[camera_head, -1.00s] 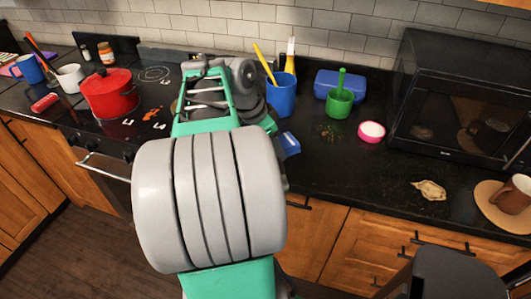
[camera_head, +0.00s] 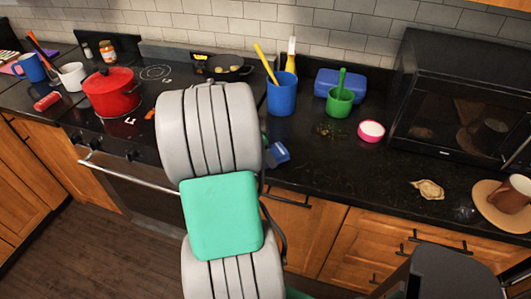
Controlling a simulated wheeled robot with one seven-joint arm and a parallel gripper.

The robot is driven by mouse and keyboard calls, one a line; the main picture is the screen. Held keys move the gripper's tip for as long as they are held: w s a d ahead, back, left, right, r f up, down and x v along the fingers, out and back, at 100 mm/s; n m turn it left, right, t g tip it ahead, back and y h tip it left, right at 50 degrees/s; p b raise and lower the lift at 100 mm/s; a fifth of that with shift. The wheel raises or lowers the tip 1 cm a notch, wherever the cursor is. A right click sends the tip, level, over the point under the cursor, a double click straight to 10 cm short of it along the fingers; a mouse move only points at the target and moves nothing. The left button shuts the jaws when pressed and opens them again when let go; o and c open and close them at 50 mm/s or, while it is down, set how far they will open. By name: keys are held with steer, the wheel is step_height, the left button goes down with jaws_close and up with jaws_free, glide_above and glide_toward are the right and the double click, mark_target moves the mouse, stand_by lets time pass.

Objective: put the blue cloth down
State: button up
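No piece that I can clearly call the blue cloth shows in the head view. A small blue item (camera_head: 278,152) shows just right of my arm, over the front part of the counter. I cannot tell whether it is the cloth, or whether it rests on the counter. My arm's large grey and green links fill the lower middle of the view. My gripper is hidden behind them, so its fingers and anything in them are not seen.
A red pot (camera_head: 110,93) and a dark pan (camera_head: 228,67) stand on the stove. A blue cup (camera_head: 282,95), green cup (camera_head: 340,101), pink-rimmed bowl (camera_head: 371,131) and microwave (camera_head: 455,105) are to the right. The counter (camera_head: 350,170) is mostly bare in front of them.

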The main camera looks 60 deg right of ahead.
steer(key=o, duration=0.4)
